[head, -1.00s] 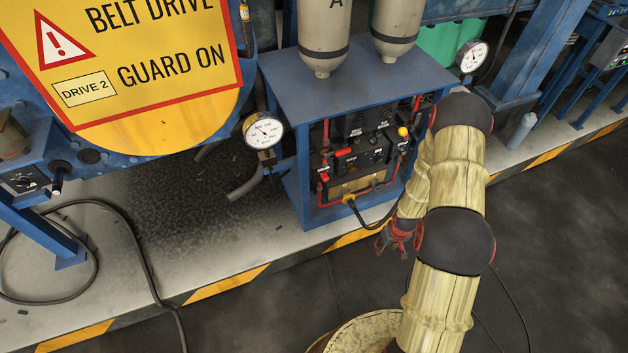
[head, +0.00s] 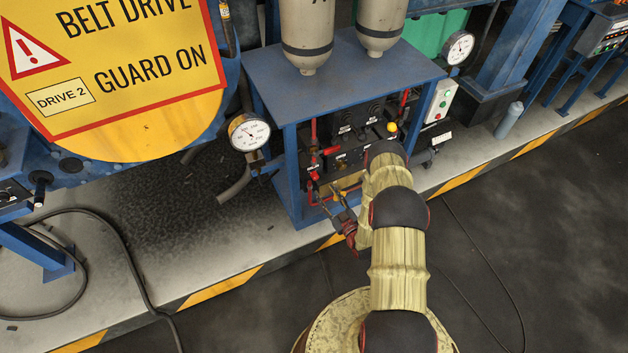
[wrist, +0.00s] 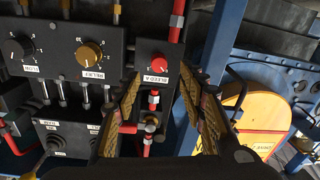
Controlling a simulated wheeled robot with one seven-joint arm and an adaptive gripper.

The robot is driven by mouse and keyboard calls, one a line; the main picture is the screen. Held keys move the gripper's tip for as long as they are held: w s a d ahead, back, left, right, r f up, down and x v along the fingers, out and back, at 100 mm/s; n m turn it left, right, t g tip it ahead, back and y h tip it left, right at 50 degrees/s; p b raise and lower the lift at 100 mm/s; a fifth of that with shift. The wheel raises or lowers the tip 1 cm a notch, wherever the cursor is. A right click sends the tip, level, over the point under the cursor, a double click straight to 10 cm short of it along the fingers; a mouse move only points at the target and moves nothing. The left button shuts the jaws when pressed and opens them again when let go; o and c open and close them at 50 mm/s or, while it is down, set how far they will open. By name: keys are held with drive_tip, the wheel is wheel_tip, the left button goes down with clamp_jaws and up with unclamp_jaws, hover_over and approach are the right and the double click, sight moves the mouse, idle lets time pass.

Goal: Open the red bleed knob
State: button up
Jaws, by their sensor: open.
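The red bleed knob (wrist: 159,63) shows in the wrist view on a black panel, beside a white label reading BLEED A. In the head view a small red knob (head: 313,175) at the panel's lower left appears to be the same one. My gripper (wrist: 168,88) is open and empty, with one finger on each side of the red pipe fitting below the knob in the picture. The fingertips lie near the knob in the picture; I cannot tell the remaining depth. In the head view my gripper (head: 332,195) is in front of the panel's lower left.
A brass knob (wrist: 89,55) and a black knob (wrist: 18,48) sit beside the red one. Red pipes (wrist: 177,20) run near it. The blue frame (head: 292,180) has a post close to the gripper. A gauge (head: 249,132) stands left of it.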

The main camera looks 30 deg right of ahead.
sight(316, 179)
drive_tip(key=w+b, duration=0.2)
drive_tip(key=w, duration=0.5)
drive_tip(key=shift+w+r, duration=0.15)
drive_tip(key=shift+w, duration=0.25)
drive_tip(key=shift+c, duration=1.3)
drive_tip(key=c, duration=0.7)
clamp_jaws()
